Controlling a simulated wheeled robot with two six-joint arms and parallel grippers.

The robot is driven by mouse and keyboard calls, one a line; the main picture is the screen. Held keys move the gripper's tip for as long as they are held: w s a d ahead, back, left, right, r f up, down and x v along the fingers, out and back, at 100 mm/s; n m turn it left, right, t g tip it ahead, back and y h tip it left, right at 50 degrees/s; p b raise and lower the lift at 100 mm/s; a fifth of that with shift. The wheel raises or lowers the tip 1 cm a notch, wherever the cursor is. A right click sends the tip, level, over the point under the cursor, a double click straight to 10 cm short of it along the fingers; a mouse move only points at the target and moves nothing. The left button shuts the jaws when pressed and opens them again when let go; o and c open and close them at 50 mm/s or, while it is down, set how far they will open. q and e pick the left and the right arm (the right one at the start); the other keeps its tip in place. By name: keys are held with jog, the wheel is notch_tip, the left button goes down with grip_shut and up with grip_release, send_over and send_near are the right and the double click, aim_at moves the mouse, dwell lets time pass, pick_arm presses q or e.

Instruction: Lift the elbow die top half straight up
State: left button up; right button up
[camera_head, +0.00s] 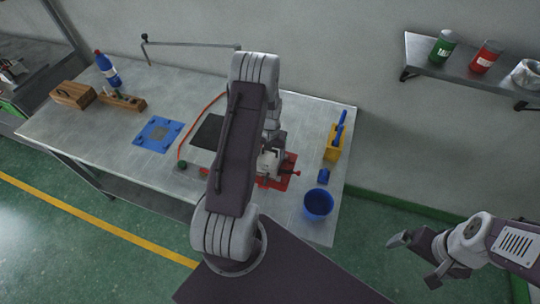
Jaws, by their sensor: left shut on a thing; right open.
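My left arm reaches over the bench, and its gripper (270,161) points down over a red base (277,184) near the right part of the table. It is shut on a piece there, which I take to be the elbow die top half; the arm and gripper mostly hide it. I cannot tell whether the piece touches what lies under it. A red-knobbed part sticks out to the right of the gripper. My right gripper (415,260) is open and empty, off the table at the lower right, above the floor.
A blue plate (158,134) with corner knobs lies left of a dark mat (208,132). A blue cup (318,204), a small blue cylinder (323,176) and a yellow holder (333,150) stand right. Wooden blocks (73,95) and a bottle (108,69) stand far left.

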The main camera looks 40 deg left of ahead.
pick_arm(q)
jog(key=shift+r, duration=0.55)
jog(key=r, duration=0.1)
jog(key=r+b, duration=0.1)
jog(key=r, duration=0.1)
jog(key=shift+w+d+r, duration=0.1)
jog(key=shift+d+r, duration=0.05)
jog(key=shift+d, duration=0.15)
jog(key=w+d+r+b, duration=0.2)
jog(key=d+r, duration=0.4)
jog(key=d, duration=0.5)
jog(key=shift+r, duration=0.35)
